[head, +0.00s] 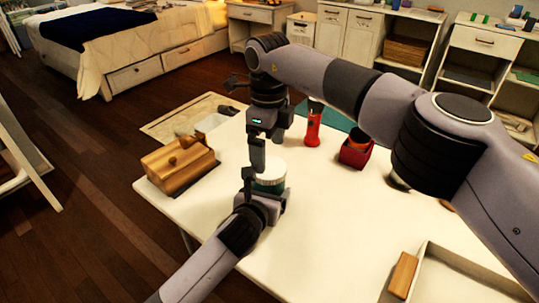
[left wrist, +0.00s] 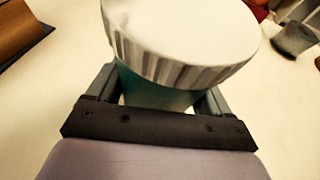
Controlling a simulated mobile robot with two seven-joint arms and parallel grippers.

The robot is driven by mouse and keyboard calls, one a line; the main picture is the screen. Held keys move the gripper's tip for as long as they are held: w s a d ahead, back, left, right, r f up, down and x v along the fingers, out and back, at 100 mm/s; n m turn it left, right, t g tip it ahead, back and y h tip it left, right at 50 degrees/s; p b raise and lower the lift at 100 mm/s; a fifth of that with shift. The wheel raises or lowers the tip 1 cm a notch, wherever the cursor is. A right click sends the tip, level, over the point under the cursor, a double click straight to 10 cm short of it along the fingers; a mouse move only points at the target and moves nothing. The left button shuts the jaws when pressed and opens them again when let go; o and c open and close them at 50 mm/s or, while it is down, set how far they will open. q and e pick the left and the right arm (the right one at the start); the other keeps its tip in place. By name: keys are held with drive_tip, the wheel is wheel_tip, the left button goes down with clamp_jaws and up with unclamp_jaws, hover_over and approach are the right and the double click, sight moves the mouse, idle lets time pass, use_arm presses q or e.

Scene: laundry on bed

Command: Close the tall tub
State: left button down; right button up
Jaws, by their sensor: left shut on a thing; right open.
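The tall tub is teal with a white ribbed lid (head: 270,172) on top. It stands on the white table, and its teal body (left wrist: 150,92) shows in the left wrist view. My left gripper (head: 265,192) is shut on the tub's body, one finger on each side, below the lid (left wrist: 180,35). My right gripper (head: 266,150) is open and points down just above the lid, partly hiding it in the head view. I cannot tell whether the lid is fully seated.
A wooden box (head: 180,165) stands left of the tub. A red flashlight (head: 313,126) and a red container (head: 356,151) stand behind and right. A white tray (head: 470,268) and a wooden block (head: 403,275) are at the front right. The table's front middle is clear.

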sight(269, 167)
use_arm(q)
drive_tip(key=shift+f, duration=0.15)
use_arm(e)
drive_tip(key=shift+a+r, duration=0.1)
drive_tip(key=shift+r, duration=0.1)
drive_tip(key=shift+r+n, duration=0.2)
drive_tip(key=shift+n, duration=0.5)
drive_tip(key=n, duration=0.2)
drive_tip(key=r+n, duration=0.1)
drive_tip(key=n, duration=0.1)
drive_tip(key=shift+r, duration=0.1)
drive_tip(key=n, duration=0.2)
drive_tip(key=r+n, duration=0.1)
drive_tip(key=n, duration=0.2)
drive_tip(key=shift+r+n, duration=0.25)
drive_tip(key=shift+n, duration=0.15)
drive_tip(key=shift+f, duration=4.05)
